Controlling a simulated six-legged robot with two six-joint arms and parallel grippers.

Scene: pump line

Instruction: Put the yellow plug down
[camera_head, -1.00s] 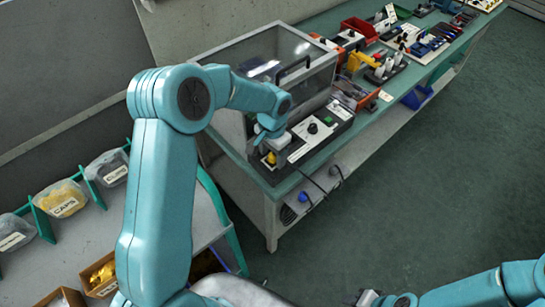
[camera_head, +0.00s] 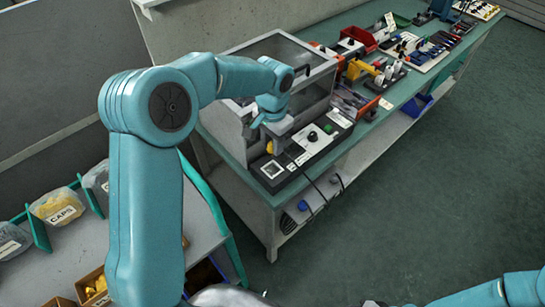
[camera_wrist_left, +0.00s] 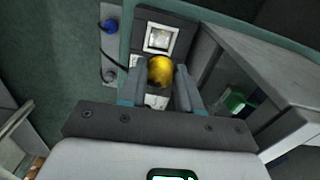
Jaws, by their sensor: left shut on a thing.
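The yellow plug (camera_wrist_left: 160,70) is between the two fingers of my left gripper (camera_wrist_left: 161,88), which is shut on it. In the head view the left gripper (camera_head: 271,142) is over the near left end of a black test panel (camera_head: 297,160), and only a little of the plug shows. A pale square socket (camera_head: 271,169) on the panel is uncovered just in front of the plug. The wrist view shows this square (camera_wrist_left: 158,38) empty, beyond the plug. The plug appears held above the panel. My right gripper (camera_head: 374,303) barely shows at the bottom edge.
A clear-lidded box (camera_head: 285,60) stands close behind the left gripper. The panel carries a black knob (camera_head: 312,136) and a green button (camera_head: 328,128). Bins and tools crowd the bench farther right. A grey shelf (camera_head: 105,250) with labelled bags is at lower left.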

